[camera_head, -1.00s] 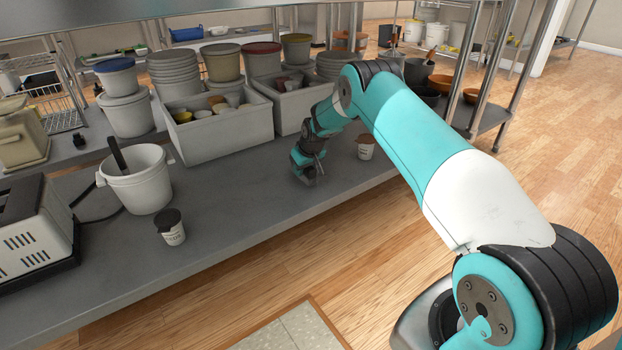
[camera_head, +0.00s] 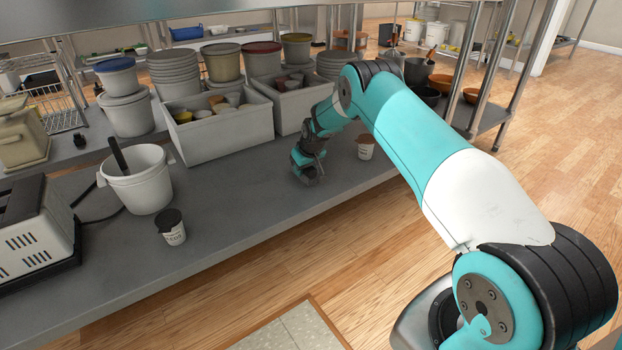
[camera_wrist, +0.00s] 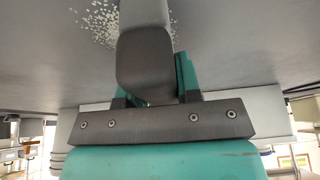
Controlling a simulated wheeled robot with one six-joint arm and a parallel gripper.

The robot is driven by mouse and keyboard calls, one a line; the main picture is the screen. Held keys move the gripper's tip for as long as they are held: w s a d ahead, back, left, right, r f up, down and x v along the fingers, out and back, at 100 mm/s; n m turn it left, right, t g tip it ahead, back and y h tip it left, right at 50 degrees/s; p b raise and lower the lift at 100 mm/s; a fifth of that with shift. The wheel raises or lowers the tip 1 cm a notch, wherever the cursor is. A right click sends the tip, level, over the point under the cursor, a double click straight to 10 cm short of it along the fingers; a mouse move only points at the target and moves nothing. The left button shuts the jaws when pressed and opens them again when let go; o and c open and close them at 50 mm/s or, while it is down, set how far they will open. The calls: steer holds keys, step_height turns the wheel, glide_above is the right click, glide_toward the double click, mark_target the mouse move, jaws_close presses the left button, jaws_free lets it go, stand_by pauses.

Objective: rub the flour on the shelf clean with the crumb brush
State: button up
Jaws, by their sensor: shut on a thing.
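My gripper (camera_head: 308,174) is low over the grey shelf (camera_head: 255,205), close to its surface. In the wrist view, my gripper (camera_wrist: 152,75) is shut on the crumb brush (camera_wrist: 145,62), a grey block between the teal fingers. The flour (camera_wrist: 98,24) is a patch of white specks on the shelf, on both sides of the brush's far end, more of it at the left. The brush hides part of the patch. I cannot tell whether the brush touches the shelf. The flour is not discernible in the head view.
A small lidded cup (camera_head: 365,147) stands right of my gripper, another lidded cup (camera_head: 171,227) at the front left. A white bucket (camera_head: 138,182) and grey bins (camera_head: 222,135) of small cups stand behind. The shelf's middle front is clear.

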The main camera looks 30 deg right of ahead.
mark_target(311, 168)
steer(key=shift+s, duration=0.1)
steer(key=shift+s+r+p, duration=0.2)
steer(key=shift+s+p, duration=0.05)
steer(key=shift+p, duration=0.3)
steer(key=shift+s+d+p, duration=0.1)
steer(key=shift+s+p, duration=0.8)
steer(key=shift+p, duration=0.1)
steer(key=shift+s+f+p, duration=0.1)
steer(key=shift+s+p, duration=0.2)
steer(key=shift+s, duration=0.15)
steer(key=shift+f, duration=0.1)
